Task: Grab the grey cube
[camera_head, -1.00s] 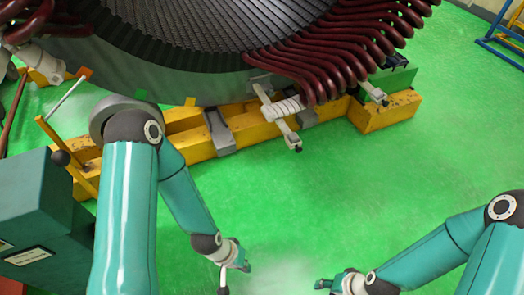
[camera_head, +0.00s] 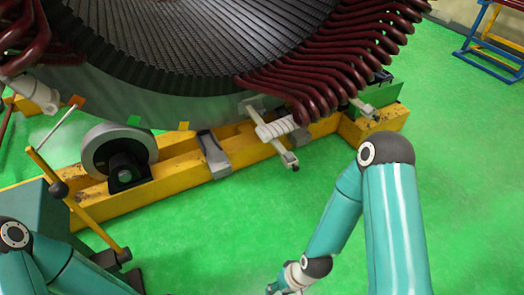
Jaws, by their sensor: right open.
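I cannot make out a clear grey cube in this view. A grey block-like piece (camera_head: 214,154) sits across the yellow beam under the stator, but I cannot tell if it is the cube. My right gripper (camera_head: 271,288) is at the bottom edge, partly cut off, low over the green floor. It is open, with nothing visible in it, and well apart from the grey piece. My left arm shows at the bottom left corner, and its gripper is out of view.
The big stator with dark red coils (camera_head: 345,60) fills the top. Its yellow base (camera_head: 175,180) carries a grey roller (camera_head: 105,150). A yellow lever (camera_head: 75,205) stands at left. A blue and yellow rack (camera_head: 490,50) is at top right. The green floor (camera_head: 210,235) is open in the middle.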

